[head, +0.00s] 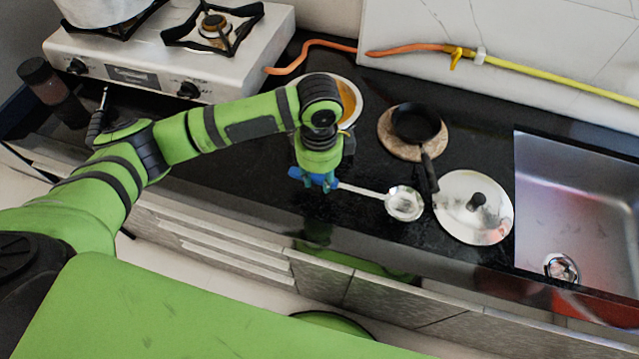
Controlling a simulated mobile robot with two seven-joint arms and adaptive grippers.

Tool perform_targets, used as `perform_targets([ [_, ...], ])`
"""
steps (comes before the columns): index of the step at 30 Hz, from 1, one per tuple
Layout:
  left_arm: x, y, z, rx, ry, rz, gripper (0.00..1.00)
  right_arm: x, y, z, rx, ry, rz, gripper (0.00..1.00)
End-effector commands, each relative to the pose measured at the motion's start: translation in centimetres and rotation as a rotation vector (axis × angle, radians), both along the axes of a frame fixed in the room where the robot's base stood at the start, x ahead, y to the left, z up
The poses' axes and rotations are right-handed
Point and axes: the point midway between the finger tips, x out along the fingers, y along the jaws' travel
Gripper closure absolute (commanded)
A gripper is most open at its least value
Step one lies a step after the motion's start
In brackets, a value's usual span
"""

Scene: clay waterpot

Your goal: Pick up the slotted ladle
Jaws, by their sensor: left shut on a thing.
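The slotted ladle (404,203) has a round silver head and a thin handle running left to my left gripper. My left gripper (318,182) points down over the black counter and is shut on the ladle's handle, close to its blue part. The ladle's head lies to the right of the gripper, beside the pot lid. Whether the ladle touches the counter or is slightly above it, I cannot tell. My right gripper is not in view.
A silver lid (473,208) with a black knob lies right of the ladle. A small black pan (416,124) sits on a round board (390,142) behind it. A plate (352,97) is partly behind my arm. The sink (580,190) is at right, the gas stove (165,55) at left.

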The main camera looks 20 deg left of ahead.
Motion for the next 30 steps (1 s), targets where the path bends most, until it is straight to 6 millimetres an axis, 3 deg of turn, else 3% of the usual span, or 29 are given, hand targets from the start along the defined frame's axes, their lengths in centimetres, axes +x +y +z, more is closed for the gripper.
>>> perform_targets([
  [6,-2.6,-4.2,2.5,-0.006,-0.002,-0.01,1.0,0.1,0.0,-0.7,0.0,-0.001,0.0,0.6],
  [15,-5.3,-8.1,5.5,-0.004,-0.002,-0.006,1.0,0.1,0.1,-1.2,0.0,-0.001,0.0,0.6],
  [21,-6.2,-9.4,6.4,-0.003,0.001,-0.003,1.0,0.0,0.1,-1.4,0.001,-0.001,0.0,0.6],
  [30,-6.5,-9.7,6.7,-0.001,0.001,-0.001,1.0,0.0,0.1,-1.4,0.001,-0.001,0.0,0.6],
])
